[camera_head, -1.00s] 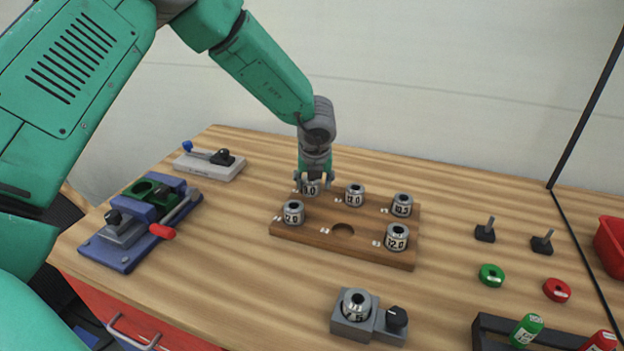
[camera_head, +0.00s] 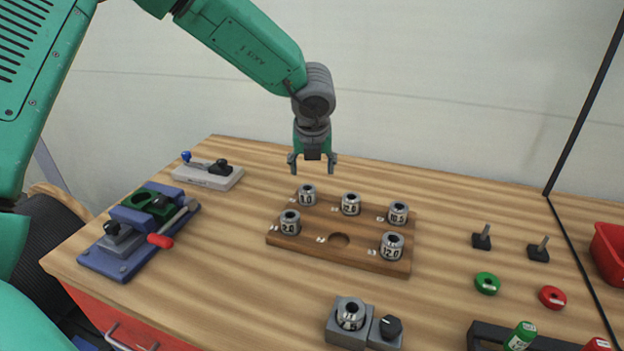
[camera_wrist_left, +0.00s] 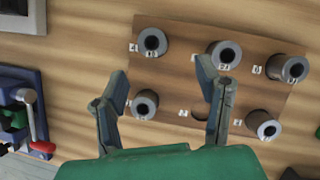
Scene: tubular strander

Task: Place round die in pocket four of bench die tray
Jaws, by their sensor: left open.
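The wooden die tray (camera_head: 345,258) lies mid-bench with several steel round dies in its pockets. One die (camera_head: 307,195) sits at the back left, others at back middle (camera_head: 350,204), back right (camera_head: 398,213), front left (camera_head: 290,222) and front right (camera_head: 392,247). The front middle pocket (camera_head: 340,240) is empty. Another round die (camera_head: 351,314) sits in a grey holder with a black knob at the front. My left gripper (camera_head: 313,166) is open and empty above the tray's back left; its fingers (camera_wrist_left: 168,92) also show in the left wrist view. My right gripper is out of view.
A blue and green clamp fixture (camera_head: 140,230) with a red handle stands at left, a grey lever block (camera_head: 208,174) behind it. Black pegs, green and red rings, a bottle rack (camera_head: 478,338) and a red bin (camera_head: 609,250) are at right.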

